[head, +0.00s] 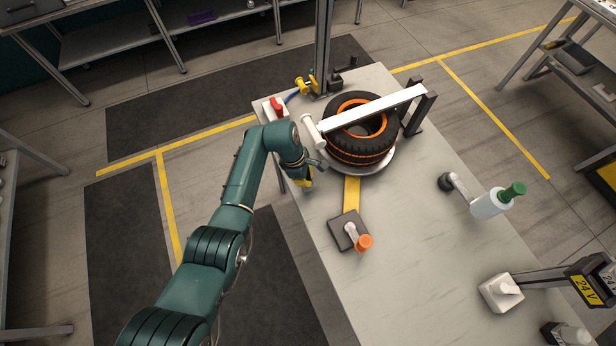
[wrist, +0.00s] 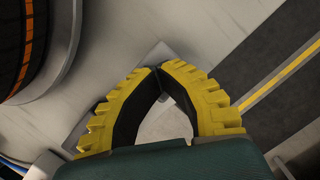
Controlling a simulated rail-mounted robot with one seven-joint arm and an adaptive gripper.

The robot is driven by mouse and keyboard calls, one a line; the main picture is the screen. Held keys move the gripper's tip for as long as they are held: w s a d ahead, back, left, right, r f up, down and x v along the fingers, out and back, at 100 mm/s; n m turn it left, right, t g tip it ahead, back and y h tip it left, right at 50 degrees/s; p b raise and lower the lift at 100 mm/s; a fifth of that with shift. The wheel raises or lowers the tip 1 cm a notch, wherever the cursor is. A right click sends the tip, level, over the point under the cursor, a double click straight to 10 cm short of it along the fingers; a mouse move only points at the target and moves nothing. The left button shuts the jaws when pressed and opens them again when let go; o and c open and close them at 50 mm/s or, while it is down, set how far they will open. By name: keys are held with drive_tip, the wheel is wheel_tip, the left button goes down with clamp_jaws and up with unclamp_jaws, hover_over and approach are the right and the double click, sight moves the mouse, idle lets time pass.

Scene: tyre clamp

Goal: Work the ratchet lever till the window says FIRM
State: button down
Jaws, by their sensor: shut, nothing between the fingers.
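A black tyre with orange bands (head: 362,150) lies on a round pale plate on the table in the head view. A white clamp beam (head: 375,108) crosses over it, with a white cylinder (head: 312,131) at its left end. My gripper (head: 306,183) is at the table's left edge, just below that cylinder, pointing down. Its yellow fingers meet at the tips in the wrist view (wrist: 157,70) and hold nothing. I cannot make out the ratchet lever for certain; my arm covers part of that area. No window with readable FIRM text shows. The tyre's edge also shows in the wrist view (wrist: 12,45).
A dark plate with an orange-capped handle (head: 364,242) stands on the table in front of the tyre. A red-topped white box (head: 276,108) and a dark post (head: 324,45) stand behind. A green-capped bottle (head: 490,203) and a 24 V unit (head: 588,288) are at right.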

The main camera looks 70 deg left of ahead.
drive_tip(key=s, duration=0.1)
drive_tip(key=s+a+p, duration=0.1)
drive_tip(key=s, duration=0.1)
drive_tip(key=shift+a+r+p, duration=0.25)
drive_tip(key=shift+r+p, duration=0.1)
drive_tip(key=shift+r, duration=0.05)
drive_tip(key=shift+f, duration=0.1)
drive_tip(key=v, duration=1.2)
drive_tip(key=c, duration=1.8)
unclamp_jaws()
drive_tip(key=shift+w+a, duration=0.1)
drive_tip(key=shift+w+a, duration=0.15)
clamp_jaws()
drive_tip(key=f+p, duration=0.1)
drive_tip(key=p, duration=0.1)
drive_tip(key=w+d+f+t+p, duration=0.1)
drive_tip(key=p, duration=0.1)
drive_tip(key=w+f+t+h+p, duration=0.1)
drive_tip(key=p, duration=0.1)
drive_tip(key=shift+d, duration=0.35)
